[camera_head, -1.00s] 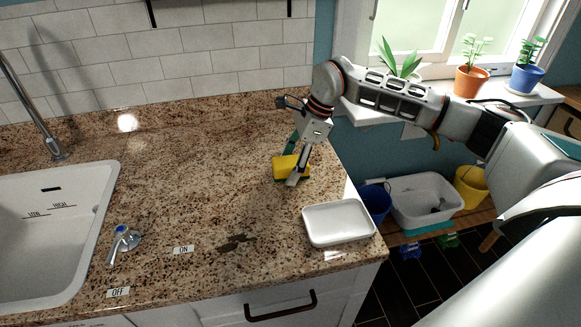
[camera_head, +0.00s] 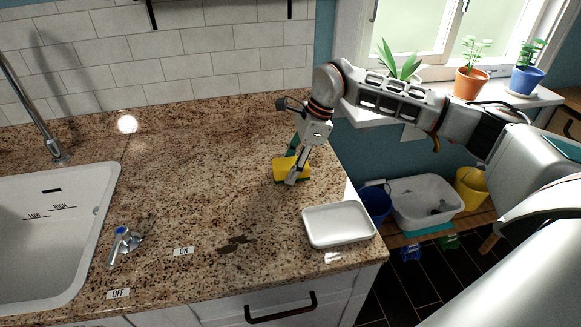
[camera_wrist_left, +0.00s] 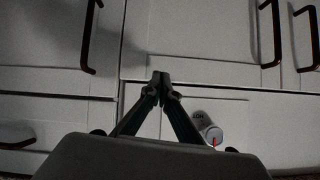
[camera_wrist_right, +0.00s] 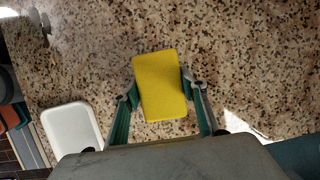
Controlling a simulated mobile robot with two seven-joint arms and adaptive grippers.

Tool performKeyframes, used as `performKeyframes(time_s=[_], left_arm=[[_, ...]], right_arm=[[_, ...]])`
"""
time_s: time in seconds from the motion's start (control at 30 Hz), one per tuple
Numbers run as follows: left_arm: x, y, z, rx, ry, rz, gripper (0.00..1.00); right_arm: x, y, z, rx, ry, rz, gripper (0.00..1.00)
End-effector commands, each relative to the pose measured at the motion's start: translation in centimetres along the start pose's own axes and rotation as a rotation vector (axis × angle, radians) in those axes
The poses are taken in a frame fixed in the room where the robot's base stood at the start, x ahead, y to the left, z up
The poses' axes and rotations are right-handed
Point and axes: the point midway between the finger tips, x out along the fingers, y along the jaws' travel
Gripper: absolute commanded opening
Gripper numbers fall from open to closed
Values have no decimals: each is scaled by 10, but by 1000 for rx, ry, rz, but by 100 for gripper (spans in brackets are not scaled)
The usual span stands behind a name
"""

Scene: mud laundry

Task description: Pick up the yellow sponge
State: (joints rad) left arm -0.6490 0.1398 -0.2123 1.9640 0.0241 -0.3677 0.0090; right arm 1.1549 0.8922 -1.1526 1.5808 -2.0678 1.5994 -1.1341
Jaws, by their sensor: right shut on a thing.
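The yellow sponge (camera_head: 281,174) lies on the speckled granite counter, left of and behind the white tray. My right gripper (camera_head: 292,172) reaches down over it with one finger on each side. In the right wrist view the sponge (camera_wrist_right: 160,92) sits between the fingers of the right gripper (camera_wrist_right: 161,87), which is shut on it. I cannot see clear lift off the counter. My left gripper (camera_wrist_left: 160,78) shows only in its own wrist view, with its fingertips together and nothing between them, in front of white cabinet fronts.
The white tray (camera_head: 339,224) stands near the counter's right front corner. A sink (camera_head: 45,240) and a tap lever (camera_head: 123,241) are at the left. A dark stain (camera_head: 237,244) marks the counter. Potted plants stand on the windowsill. The middle of the counter is clear.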

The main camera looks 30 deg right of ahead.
Motion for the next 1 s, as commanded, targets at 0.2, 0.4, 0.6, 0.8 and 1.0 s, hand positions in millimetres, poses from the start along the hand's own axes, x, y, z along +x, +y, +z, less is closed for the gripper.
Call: performKeyframes(time_s=[0.2, 0.4, 0.6, 0.8, 1.0], left_arm=[[1, 0, 2, 0, -1, 0, 0], [2, 1, 4, 0, -3, 1, 0], [2, 1, 5, 0, -5, 1, 0], [1, 1, 4, 0, -4, 1, 0], [0, 0, 2, 0, -3, 1, 0]], right_arm=[[-17, 0, 7, -1, 1, 1, 28], [-60, -1, 25, -1, 0, -4, 28], [-114, 0, 48, -1, -1, -3, 28], [-157, 0, 65, -1, 0, -2, 28], [-180, 0, 75, 0, 0, 1, 28]])
